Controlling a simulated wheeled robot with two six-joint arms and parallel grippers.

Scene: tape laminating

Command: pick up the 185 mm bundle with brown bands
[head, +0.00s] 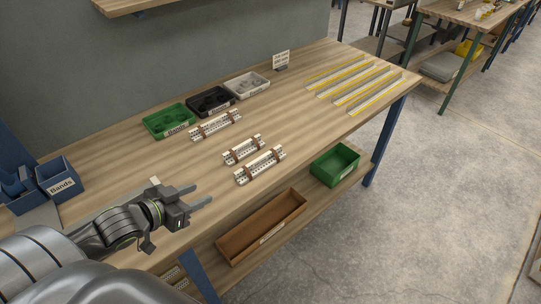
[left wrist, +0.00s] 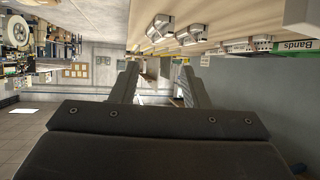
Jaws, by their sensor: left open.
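Three bundles of pale strips with brown bands lie on the wooden table in the head view. One long bundle (head: 215,125) lies in front of the bins, a shorter one (head: 243,150) is in the middle, and another long one (head: 260,165) is closest to the front edge. I cannot tell which measures 185 mm. My left gripper (head: 202,194) is open and empty at the table's front edge, left of the nearest bundle and apart from it. In the left wrist view the open fingers (left wrist: 158,72) show, with two bundles (left wrist: 158,28) (left wrist: 194,34) beyond. My right gripper is not in view.
Green (head: 170,121), black (head: 211,102) and white (head: 247,85) bins line the back. Blue bins (head: 58,180) stand at left, yellow-edged strips (head: 352,86) at far right. A green crate (head: 335,164) and brown tray (head: 262,228) sit lower, beyond the front edge.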

